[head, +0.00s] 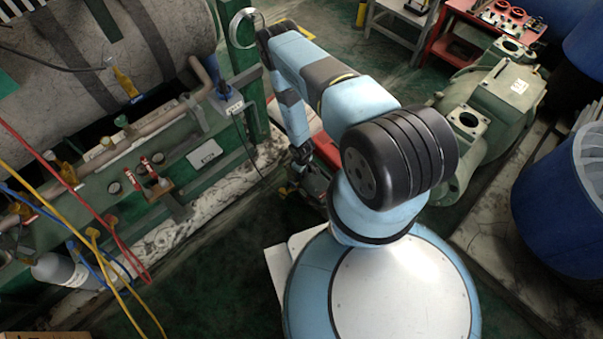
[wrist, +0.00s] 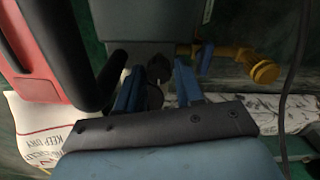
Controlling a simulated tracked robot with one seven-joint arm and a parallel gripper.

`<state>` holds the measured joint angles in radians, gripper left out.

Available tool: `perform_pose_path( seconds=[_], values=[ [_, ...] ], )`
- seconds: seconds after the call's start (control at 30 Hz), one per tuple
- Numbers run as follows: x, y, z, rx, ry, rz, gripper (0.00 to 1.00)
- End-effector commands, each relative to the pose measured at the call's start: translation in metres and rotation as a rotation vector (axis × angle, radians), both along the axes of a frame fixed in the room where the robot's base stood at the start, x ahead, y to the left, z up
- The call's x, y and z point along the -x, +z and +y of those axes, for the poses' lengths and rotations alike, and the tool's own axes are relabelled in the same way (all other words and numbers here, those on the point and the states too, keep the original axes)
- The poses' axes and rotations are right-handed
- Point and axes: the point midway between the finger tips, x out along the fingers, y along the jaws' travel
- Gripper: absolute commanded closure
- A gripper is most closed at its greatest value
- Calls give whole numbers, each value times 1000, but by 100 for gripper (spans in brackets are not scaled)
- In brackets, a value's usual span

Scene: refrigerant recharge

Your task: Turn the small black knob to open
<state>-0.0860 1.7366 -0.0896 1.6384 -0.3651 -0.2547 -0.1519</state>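A small black knob (wrist: 158,68) shows in the wrist view on the grey housing of a machine (wrist: 150,25). A second dark round shape sits just below it, partly hidden by my gripper. My gripper (wrist: 158,88) has its two blue fingers apart, one on each side of the knob in the picture. I see a gap between the knob and each finger; the depth between them is hard to tell. In the head view my gripper (head: 302,155) points down at the red and dark machine (head: 325,150), which my arm partly hides. The knob cannot be made out there.
In the wrist view, a black handle on a red frame (wrist: 45,45) stands close at the left. A yellow valve fitting (wrist: 262,70) and a dark cable (wrist: 292,70) are at the right. In the head view, green pipework (head: 200,150) lies left and a green pump (head: 500,95) right.

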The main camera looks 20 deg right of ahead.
Motion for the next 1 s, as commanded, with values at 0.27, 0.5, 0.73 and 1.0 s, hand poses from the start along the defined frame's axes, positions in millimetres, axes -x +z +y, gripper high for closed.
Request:
perform_pose_path(
  seconds=[0.27,0.5,0.73,1.0],
  values=[
    [2,0,-1,2,-1,3,45],
    [2,3,-2,3,-2,4,45],
    [2,27,-2,2,-2,3,45],
    [2,61,-2,2,-2,2,45]
  ],
)
